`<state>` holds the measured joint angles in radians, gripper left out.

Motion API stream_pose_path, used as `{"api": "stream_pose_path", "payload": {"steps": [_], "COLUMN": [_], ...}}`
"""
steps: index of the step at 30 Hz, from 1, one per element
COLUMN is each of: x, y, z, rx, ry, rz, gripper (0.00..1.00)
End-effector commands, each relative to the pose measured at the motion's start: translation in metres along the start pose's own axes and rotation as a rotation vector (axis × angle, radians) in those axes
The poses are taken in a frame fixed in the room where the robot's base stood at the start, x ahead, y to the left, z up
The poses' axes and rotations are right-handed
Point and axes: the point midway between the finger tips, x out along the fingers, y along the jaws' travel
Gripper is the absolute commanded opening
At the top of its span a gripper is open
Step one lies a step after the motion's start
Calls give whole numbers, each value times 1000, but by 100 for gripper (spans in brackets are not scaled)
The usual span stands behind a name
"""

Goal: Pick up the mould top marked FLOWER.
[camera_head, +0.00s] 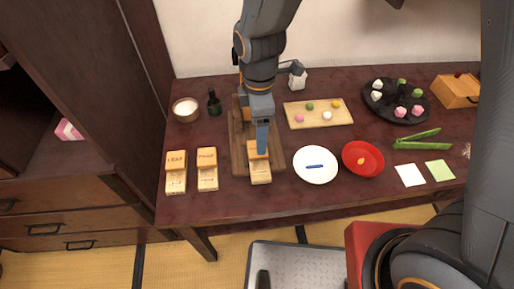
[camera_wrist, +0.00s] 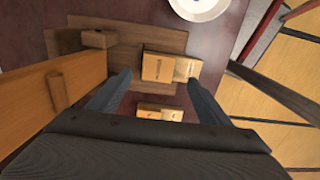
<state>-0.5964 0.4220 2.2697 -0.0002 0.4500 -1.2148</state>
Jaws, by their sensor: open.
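Three pale wooden moulds, each with a marked block and a plainer block at its front, stand at the table's left. The leftmost top (camera_head: 176,160) reads LEAF; the middle top's (camera_head: 207,156) label is too small to read surely. The third mould (camera_head: 260,176) sits on the brown board (camera_head: 239,150), its marking partly hidden by my gripper (camera_head: 262,148). I cannot confirm which reads FLOWER. In the wrist view my gripper (camera_wrist: 155,92) is open and empty. The board's mould top (camera_wrist: 157,67) lies beyond the fingers, and another mould (camera_wrist: 150,112) shows between them.
A white plate (camera_head: 316,173) and red plate (camera_head: 363,149) are right of the board. A tray of coloured sweets (camera_head: 319,120), white bowl (camera_head: 185,105) and dark bottle (camera_head: 214,101) stand behind. In the wrist view a large wooden piece (camera_wrist: 30,108) is close on the left.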

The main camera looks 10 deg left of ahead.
Motion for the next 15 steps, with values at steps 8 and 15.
{"api": "stream_pose_path", "payload": {"steps": [8, 15], "x": [22, 50], "y": [0, 2], "z": [-1, -3], "rx": [3, 4], "ry": [-1, -1], "rz": [-2, -4], "gripper": [72, 72]}}
